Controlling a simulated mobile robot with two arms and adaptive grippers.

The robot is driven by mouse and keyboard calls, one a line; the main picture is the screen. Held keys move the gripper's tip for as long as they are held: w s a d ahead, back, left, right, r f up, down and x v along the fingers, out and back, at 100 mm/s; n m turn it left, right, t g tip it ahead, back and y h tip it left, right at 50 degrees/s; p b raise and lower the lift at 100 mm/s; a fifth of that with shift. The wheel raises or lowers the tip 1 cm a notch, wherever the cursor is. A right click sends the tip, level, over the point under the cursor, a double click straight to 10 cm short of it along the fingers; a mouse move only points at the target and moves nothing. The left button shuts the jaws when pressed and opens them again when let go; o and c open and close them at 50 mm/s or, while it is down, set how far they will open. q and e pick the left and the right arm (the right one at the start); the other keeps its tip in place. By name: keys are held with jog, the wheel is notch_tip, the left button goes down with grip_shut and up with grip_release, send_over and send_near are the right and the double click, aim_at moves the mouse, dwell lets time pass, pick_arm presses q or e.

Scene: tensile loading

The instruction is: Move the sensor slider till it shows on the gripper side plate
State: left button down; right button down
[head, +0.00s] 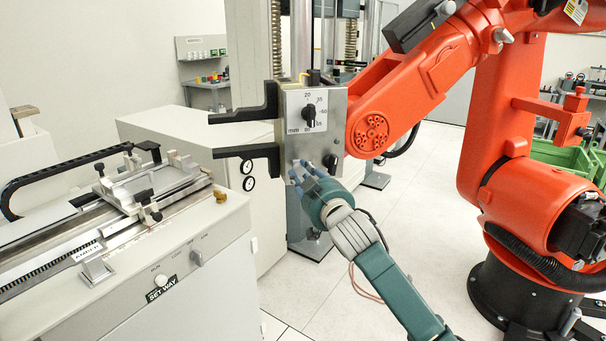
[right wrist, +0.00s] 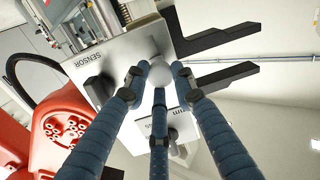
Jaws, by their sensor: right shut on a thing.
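The gripper side plate (head: 313,140) is a grey metal box face with a black dial knob (head: 309,115), scale numbers and "mm" on it. Two black jaws (head: 244,151) stick out to its left. My right gripper (head: 302,173) is at the lower part of this plate. In the right wrist view, its blue fingers (right wrist: 160,78) are closed around a pale round knob (right wrist: 160,68) on the plate, close to the word "SENSOR" (right wrist: 95,57). I take this knob for the sensor slider; the fingers cover part of it. My left gripper is not in view.
An orange robot arm (head: 420,75) stands close to the plate on the right. A grey bench (head: 190,270) with a metal slide carriage (head: 155,187) and a "SET WAY" label is at the left. Clear floor (head: 420,220) lies between my arm and the orange robot.

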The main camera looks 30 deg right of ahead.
jog(key=c, duration=1.4)
grip_release()
jog(key=shift+c, duration=0.2)
jog(key=v, duration=1.2)
jog(key=shift+f, duration=0.1)
